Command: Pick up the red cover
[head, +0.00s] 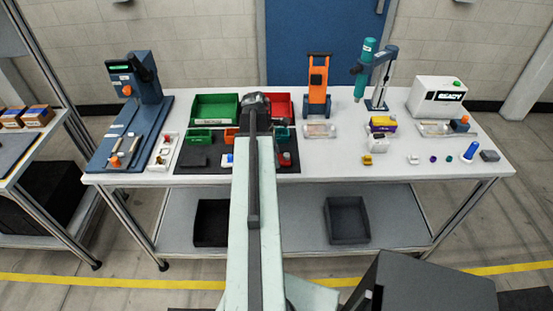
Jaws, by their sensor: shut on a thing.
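My arm reaches forward over the table, and my gripper (255,103) is at its far end, above the black mat and in front of the bins. I see it from behind. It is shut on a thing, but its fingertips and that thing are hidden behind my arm. A small red piece (286,160) lies on the black mat to the right of my arm; I cannot tell if it is the red cover. A red bin (283,104) stands behind, partly hidden by my gripper.
A green bin (214,107) and small green and orange trays stand left of my arm. A blue press (146,90) is at the far left. An orange fixture (318,84), a teal-headed tool (364,67) and a white box (437,97) stand to the right. Small parts lie at front right.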

